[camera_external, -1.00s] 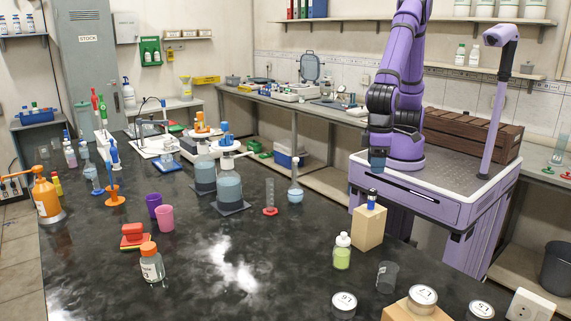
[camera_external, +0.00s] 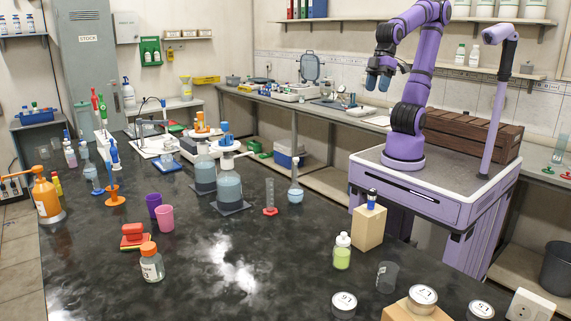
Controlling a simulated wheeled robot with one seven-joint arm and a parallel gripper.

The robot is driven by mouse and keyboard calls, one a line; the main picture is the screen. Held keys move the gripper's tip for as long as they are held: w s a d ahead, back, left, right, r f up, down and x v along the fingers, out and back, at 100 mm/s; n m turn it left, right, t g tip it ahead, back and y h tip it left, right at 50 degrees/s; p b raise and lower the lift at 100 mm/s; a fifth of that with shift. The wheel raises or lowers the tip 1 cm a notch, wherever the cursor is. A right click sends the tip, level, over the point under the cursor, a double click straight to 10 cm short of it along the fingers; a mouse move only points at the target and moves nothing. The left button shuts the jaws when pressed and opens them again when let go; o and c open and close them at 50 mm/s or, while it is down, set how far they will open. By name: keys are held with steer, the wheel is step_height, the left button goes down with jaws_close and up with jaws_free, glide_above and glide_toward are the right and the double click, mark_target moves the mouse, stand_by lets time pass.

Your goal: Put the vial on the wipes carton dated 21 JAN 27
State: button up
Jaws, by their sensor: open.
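A small blue vial (camera_external: 371,199) with a dark cap stands upright on top of a tan carton (camera_external: 368,230) near the bench's far right edge. A second tan box (camera_external: 393,313) at the front edge carries a round labelled tin. No date is readable on either box, so I cannot tell which is dated 21 JAN 27. My gripper (camera_external: 378,84) is open and empty, pointing down, high above the vial and well apart from it.
The middle of the black bench (camera_external: 290,260) is clear.

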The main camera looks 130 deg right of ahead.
steer(key=s+d+n+t, duration=0.1)
steer(key=s+d+n, duration=0.1)
steer(key=s, duration=0.6)
steer(key=shift+d+h, duration=0.25)
steer(key=shift+h, duration=0.05)
stand_by(0.6)
